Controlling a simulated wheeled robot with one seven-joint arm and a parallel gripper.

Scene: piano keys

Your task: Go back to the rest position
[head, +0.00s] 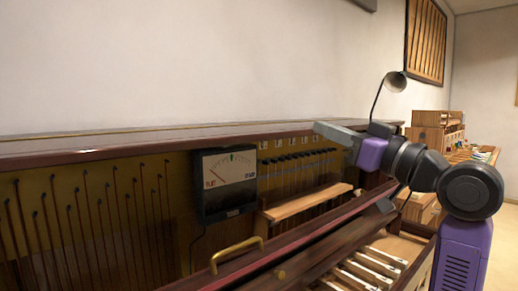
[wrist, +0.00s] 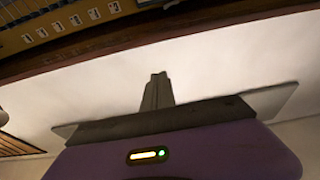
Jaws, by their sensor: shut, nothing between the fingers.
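My gripper (wrist: 157,90) is shut and empty in the wrist view, its narrow grey fingers pressed together against the pale wall. In the head view my gripper (head: 330,131) is at the upper right of the piano, at the end of my purple and dark grey arm. It is raised around the level of the piano's top edge and points left. The opened piano (head: 90,149) lies below and to the left of it, and the gripper holds nothing.
A tuning meter (head: 228,183) stands inside the piano. A wooden rail (head: 308,202) and a brass handle (head: 236,254) are to its right and below. Loose-looking keys (head: 385,257) lie at the lower right. A lamp (head: 395,82) rises behind my arm.

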